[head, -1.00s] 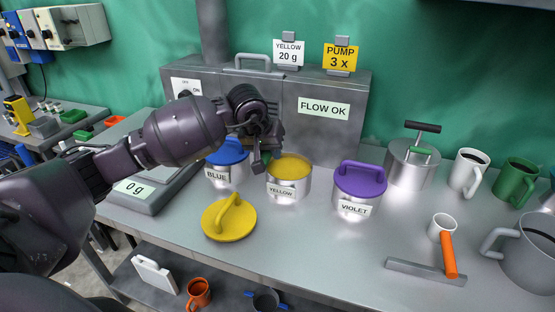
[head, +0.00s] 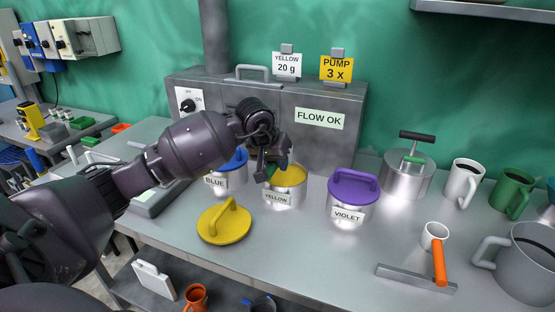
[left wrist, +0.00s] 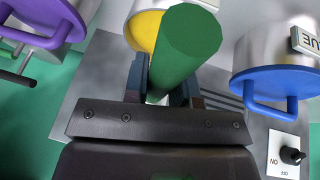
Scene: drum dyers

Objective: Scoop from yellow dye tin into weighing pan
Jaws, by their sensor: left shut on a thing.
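The yellow dye tin (head: 283,196) stands lidless on the bench, yellow dye showing inside. Its yellow lid (head: 224,222) lies in front of it. My left gripper (head: 272,170) is at the tin's mouth, partly covering its left rim. In the left wrist view it is shut on a green handle (left wrist: 188,45), with the tin's yellow dye (left wrist: 143,29) just behind. The scoop end of that tool is hidden. The scale (head: 158,203) is at the left, mostly behind my left arm; its weighing pan cannot be made out. My right gripper is out of view.
The blue tin (head: 228,174) and violet tin (head: 350,202) stand lidded on either side, close to the yellow one. A steel canister (head: 405,174), mugs and an orange-handled cup (head: 438,262) are at the right. A grey cabinet (head: 325,145) stands behind.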

